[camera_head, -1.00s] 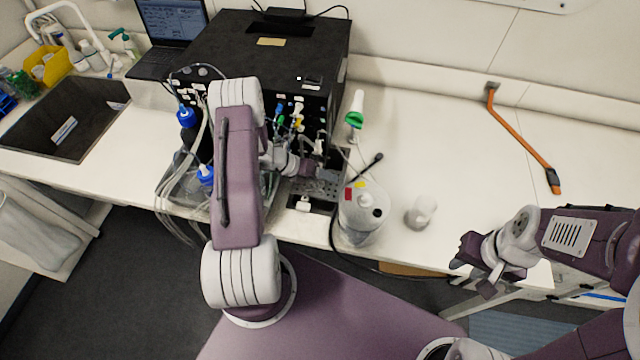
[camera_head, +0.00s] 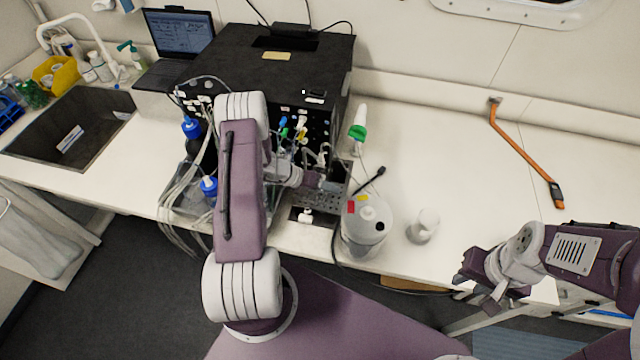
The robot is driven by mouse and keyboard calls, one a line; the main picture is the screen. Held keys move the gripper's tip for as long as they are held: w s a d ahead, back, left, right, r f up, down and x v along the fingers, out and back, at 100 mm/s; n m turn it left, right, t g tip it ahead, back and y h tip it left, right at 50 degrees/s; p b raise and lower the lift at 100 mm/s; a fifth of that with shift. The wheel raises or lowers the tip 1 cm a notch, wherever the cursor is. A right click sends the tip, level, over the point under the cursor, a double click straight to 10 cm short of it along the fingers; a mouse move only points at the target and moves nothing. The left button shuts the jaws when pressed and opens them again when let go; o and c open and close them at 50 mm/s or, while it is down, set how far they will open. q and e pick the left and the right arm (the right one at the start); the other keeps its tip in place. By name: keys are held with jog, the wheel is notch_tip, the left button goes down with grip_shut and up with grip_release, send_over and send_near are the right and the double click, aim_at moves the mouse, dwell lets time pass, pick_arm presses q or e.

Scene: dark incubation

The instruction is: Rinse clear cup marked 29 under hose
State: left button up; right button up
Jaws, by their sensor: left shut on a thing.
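My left gripper (camera_head: 318,181) is at the front of the black instrument, over its perforated drip tray (camera_head: 328,201) and below the fittings and thin tubes. It is shut on a small see-through thing that looks like the clear cup (camera_head: 337,178); its outline is faint and no number is readable. I cannot tell which tube is the hose. My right gripper (camera_head: 482,285) is empty and open at the counter's front edge, to the right. A translucent white cup (camera_head: 423,226) stands upright on the counter between the two grippers, with no readable mark.
The black instrument (camera_head: 262,65) fills the counter's back middle. A white jug (camera_head: 366,225) with coloured labels stands right of the tray, near a green-and-white bottle (camera_head: 359,122). An orange tool (camera_head: 526,150) lies at the right; the counter around it is clear. The sink (camera_head: 70,128) is far left.

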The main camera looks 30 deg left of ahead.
pick_arm(q)
jog(key=s+d, duration=0.1)
jog(key=s, duration=0.3)
jog(key=s+d+r, duration=0.1)
jog(key=s, duration=0.3)
jog(key=s+d+r, duration=0.1)
jog(key=s, duration=0.3)
jog(key=shift+s+b, duration=0.35)
jog(key=shift+b, duration=0.05)
